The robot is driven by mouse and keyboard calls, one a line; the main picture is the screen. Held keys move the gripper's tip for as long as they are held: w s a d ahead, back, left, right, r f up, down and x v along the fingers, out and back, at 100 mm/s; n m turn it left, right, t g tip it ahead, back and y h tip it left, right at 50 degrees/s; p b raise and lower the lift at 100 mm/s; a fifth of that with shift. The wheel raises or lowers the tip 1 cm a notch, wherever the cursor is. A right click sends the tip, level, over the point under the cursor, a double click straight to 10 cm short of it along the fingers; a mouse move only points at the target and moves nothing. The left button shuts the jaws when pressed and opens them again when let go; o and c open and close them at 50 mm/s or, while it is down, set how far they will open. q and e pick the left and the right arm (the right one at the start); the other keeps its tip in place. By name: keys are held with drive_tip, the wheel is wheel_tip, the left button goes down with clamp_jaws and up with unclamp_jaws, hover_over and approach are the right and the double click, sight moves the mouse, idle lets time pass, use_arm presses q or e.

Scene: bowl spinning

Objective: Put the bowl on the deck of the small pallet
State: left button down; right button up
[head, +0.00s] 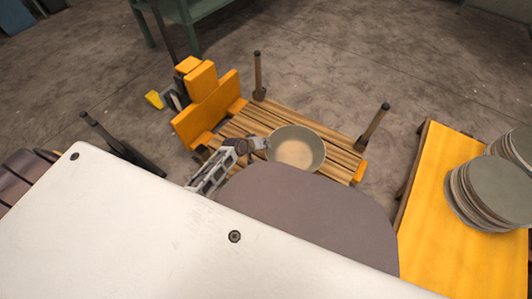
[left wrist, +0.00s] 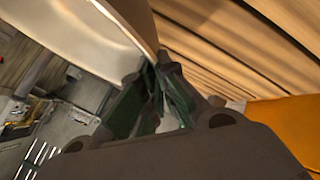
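The grey-green bowl (head: 296,152) is upright over the slatted wooden deck of the small pallet (head: 345,151) in the head view. I cannot tell whether it touches the slats. My left gripper (head: 260,144) is at the bowl's left rim. In the left wrist view, the fingers (left wrist: 163,92) are shut on the rim of the bowl (left wrist: 95,28), with the deck slats (left wrist: 235,45) close behind. My right gripper is not in view.
The pallet has an orange end (head: 208,108) at left and upright posts (head: 374,127). An orange-topped table (head: 428,210) at right holds grey plate stacks (head: 480,195). A green-legged table (head: 190,12) stands behind. Open floor surrounds the pallet's far side.

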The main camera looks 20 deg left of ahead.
use_arm(q)
drive_tip(key=shift+f+b, duration=0.5)
drive_tip(key=shift+f, duration=0.6)
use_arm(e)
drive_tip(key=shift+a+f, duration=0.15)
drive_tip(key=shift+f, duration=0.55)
use_arm(q)
wheel_tip(320, 180, down, 4)
drive_tip(key=shift+r+b, duration=0.15)
drive_tip(key=shift+b, duration=1.05)
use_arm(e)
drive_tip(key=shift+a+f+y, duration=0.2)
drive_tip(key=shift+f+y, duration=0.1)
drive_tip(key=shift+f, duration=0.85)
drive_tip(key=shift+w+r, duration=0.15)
use_arm(q)
drive_tip(key=c, duration=2.1)
unclamp_jaws()
drive_tip(key=shift+f, duration=0.2)
drive_tip(key=o, duration=0.5)
drive_tip(key=shift+c, duration=0.2)
